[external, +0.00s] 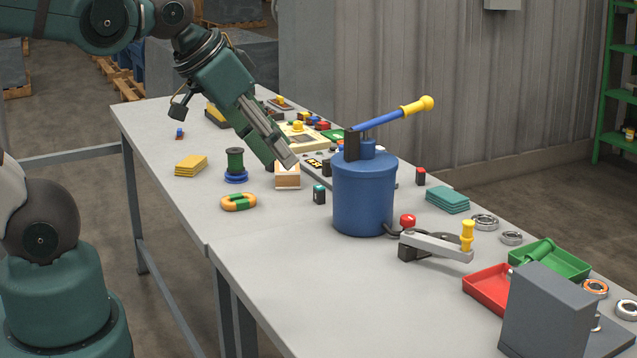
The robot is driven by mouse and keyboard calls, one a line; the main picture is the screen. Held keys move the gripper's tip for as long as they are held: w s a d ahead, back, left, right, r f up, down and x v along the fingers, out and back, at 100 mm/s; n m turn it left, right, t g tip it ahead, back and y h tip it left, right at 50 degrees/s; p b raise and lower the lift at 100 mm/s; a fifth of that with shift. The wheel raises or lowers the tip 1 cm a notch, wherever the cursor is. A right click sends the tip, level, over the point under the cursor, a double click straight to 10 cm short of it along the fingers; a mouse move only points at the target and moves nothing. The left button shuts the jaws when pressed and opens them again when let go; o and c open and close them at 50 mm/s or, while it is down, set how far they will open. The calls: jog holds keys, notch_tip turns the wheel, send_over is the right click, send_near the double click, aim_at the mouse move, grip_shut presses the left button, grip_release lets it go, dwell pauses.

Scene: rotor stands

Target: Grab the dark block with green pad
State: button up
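A small dark block with a green, slightly teal pad (319,195) on top stands upright on the grey table, just left of the blue cylinder. My gripper (289,161) reaches down from the upper left. In the picture its tip is above and left of the block, over a small wooden box (287,179). The gripper appears apart from the block. Its fingers are seen from the side, so I cannot tell whether they are open or shut, and nothing clearly shows held between them.
A blue cylinder with a lever (364,198) stands close right of the block. A similar dark block with a red pad (420,177) stands beyond the cylinder. The table front (270,260) is clear.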

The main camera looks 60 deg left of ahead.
dwell(0.3)
jog(key=w+a+r+n+g+y, duration=0.1)
jog(key=w+a+r+n, duration=0.2)
jog(key=w+a, duration=0.4)
jog(key=w+a+r+n+g, duration=0.1)
jog(key=w+a+r+n, duration=0.2)
jog(key=w+a, duration=0.4)
jog(key=w+a+f+n+g, duration=0.25)
jog(key=w+a+n, duration=0.25)
jog(key=w+a, duration=1.1)
jog(key=a+f+n+g, duration=0.1)
jog(key=a+f+n, duration=0.2)
jog(key=a+f, duration=0.5)
jog(key=a+f+n, duration=0.3)
jog(key=a+f, duration=0.5)
jog(key=a, duration=1.2)
jog(key=a+f+n+g+h, duration=0.1)
jog(key=a+f+n, duration=0.2)
jog(key=a+f, duration=0.6)
jog(key=shift+w+a+f+n+g, duration=0.1)
jog(key=shift+a+n+g, duration=0.25)
jog(key=shift+a, duration=2.35)
jog(key=shift+s+a+f, duration=0.2)
jog(key=shift+a+f, duration=0.15)
